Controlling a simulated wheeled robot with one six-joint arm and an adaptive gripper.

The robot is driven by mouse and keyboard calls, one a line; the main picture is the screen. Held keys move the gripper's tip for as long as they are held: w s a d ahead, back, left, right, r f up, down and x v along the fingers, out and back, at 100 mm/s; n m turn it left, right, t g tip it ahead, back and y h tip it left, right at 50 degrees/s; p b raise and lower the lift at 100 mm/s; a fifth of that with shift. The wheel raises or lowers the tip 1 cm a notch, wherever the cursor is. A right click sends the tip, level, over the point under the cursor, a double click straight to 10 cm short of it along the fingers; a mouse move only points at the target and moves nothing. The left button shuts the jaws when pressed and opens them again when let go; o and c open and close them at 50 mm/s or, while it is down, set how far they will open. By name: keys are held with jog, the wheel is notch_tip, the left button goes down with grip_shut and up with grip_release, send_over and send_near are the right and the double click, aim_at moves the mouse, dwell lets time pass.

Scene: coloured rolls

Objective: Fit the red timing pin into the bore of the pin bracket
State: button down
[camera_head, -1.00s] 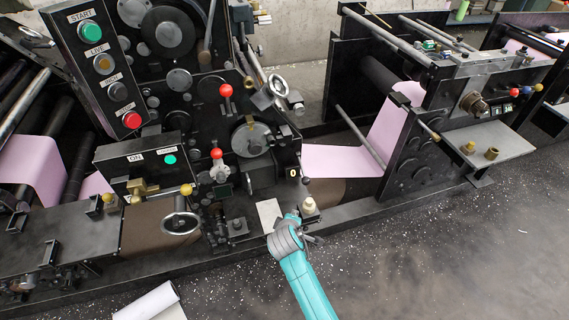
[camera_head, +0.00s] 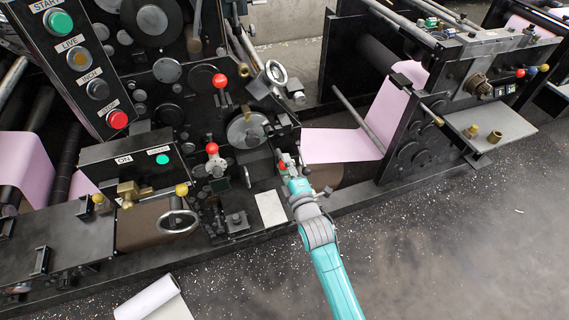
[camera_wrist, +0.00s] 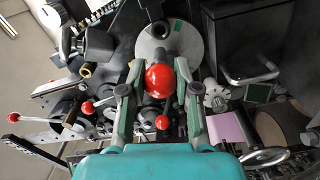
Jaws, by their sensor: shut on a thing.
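My gripper (camera_wrist: 160,88) is shut on the red timing pin. In the wrist view the grey disc (camera_wrist: 184,42) lies beyond the pin. I cannot tell the pin bracket or its bore for sure among the dark machine parts.
Red ball levers (camera_head: 220,81) (camera_head: 211,149) stand left of my gripper. A handwheel (camera_head: 178,222) and a control panel (camera_head: 88,62) are further left. Pink web (camera_head: 340,147) runs at the right. The floor (camera_head: 440,240) in front is mostly clear.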

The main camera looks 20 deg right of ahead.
aim_at(280, 152)
jog(key=shift+w+d, duration=0.1)
jog(key=shift+w, duration=2.75)
jog(key=shift+w, duration=2.55)
dwell(0.9)
dwell(0.7)
jog(key=shift+c, duration=1.3)
grip_release()
jog(key=shift+s, duration=0.15)
